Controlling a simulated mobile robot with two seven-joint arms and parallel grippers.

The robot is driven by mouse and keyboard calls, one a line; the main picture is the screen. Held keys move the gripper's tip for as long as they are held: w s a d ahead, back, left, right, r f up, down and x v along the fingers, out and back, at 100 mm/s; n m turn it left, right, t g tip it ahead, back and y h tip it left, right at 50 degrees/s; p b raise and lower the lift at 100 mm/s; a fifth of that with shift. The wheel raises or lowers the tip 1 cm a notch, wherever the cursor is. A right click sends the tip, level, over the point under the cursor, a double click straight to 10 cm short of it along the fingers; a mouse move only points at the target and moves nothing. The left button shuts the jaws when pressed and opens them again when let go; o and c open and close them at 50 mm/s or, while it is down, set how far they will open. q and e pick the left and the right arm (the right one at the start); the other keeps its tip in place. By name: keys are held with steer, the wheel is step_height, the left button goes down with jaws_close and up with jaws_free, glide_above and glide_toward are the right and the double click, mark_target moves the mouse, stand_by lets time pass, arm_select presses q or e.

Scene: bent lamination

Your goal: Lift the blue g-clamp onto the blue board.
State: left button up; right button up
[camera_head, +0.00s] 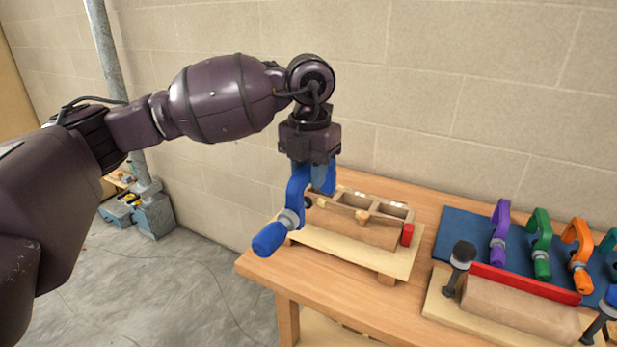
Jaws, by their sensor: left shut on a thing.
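The blue g-clamp (295,199) hangs from my left gripper (312,163), which is shut on its upper part. Its blue handle (270,238) points down and to the left, over the table's left front edge. The clamp overlaps the left end of a wooden form on a pale base; I cannot tell whether they touch. The blue board (454,228) lies at the back right of the table, apart from the clamp. Purple (499,232), green (541,243) and orange (578,254) clamps stand on it. My right gripper is not in view.
The wooden form (365,230) with open compartments lies between the held clamp and the board. A second form with a red strip (525,283) and dark-handled clamps (459,266) is at the front right. The wall (400,80) is close behind the table (310,277).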

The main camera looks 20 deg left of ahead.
arm_select(q)
steer(key=shift+r+p, duration=0.5)
steer(key=shift+r, duration=0.75)
steer(key=shift+w+r, duration=0.1)
steer(key=shift+r, duration=0.4)
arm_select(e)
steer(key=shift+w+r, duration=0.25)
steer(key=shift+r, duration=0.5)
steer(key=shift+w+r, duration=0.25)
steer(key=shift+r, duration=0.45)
